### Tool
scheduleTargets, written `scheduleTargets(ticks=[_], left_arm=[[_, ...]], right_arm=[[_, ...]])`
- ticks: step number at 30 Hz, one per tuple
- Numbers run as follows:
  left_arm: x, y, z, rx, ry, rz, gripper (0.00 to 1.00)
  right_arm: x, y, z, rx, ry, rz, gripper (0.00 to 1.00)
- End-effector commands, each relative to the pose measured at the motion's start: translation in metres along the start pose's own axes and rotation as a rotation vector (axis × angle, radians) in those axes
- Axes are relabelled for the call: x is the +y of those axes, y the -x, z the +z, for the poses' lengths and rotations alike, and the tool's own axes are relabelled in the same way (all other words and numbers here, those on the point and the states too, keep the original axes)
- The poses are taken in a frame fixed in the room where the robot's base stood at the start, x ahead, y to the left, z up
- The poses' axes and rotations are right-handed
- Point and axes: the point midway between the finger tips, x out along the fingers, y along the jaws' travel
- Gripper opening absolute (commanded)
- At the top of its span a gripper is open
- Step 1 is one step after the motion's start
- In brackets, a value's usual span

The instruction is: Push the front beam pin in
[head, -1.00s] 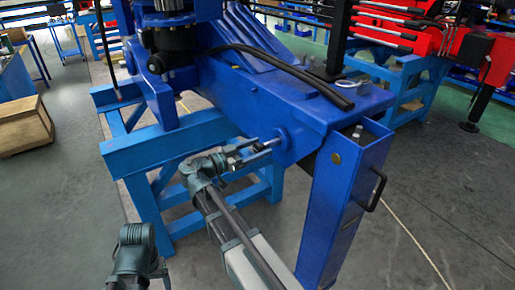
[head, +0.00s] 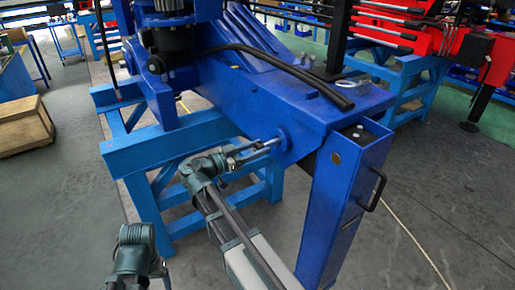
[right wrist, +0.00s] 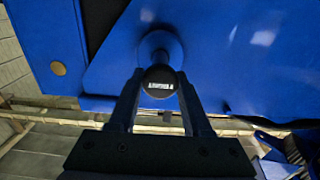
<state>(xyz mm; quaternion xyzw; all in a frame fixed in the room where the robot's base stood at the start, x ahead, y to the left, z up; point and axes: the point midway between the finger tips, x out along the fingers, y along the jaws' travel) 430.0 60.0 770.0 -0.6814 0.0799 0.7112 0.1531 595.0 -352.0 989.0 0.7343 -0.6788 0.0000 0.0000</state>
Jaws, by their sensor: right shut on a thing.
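The front beam pin (head: 268,146) sticks out of a round blue collar (head: 282,139) on the side of the big blue beam (head: 260,105). My right gripper (head: 240,156) is shut on the pin's outer end. In the right wrist view, the pin's dark round end (right wrist: 160,80) with a small white label sits between the two fingers, in line with the collar (right wrist: 160,48) behind it. How deep the pin sits inside is hidden. Part of my left arm shows at the lower left of the head view, but its gripper does not.
A blue upright leg (head: 345,200) with a black handle (head: 376,190) stands just right of my right arm. A light blue stand (head: 160,150) is under the beam at the left. A wooden crate (head: 24,126) is on the floor far left. Open floor lies at the lower left.

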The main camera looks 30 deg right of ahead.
Motion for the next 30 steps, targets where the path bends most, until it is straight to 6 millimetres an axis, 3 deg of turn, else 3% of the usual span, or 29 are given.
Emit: scheduleTargets(ticks=[21,30], left_arm=[[0.0,0.0,0.0,0.0,0.0,0.0,0.78],[0.0,0.0,0.0,0.0,0.0,0.0,0.78]], right_arm=[[0.0,-0.001,0.0,-0.001,0.0,0.001,0.0],[0.001,-0.045,0.0,0.0,0.0,0.005,0.0]])
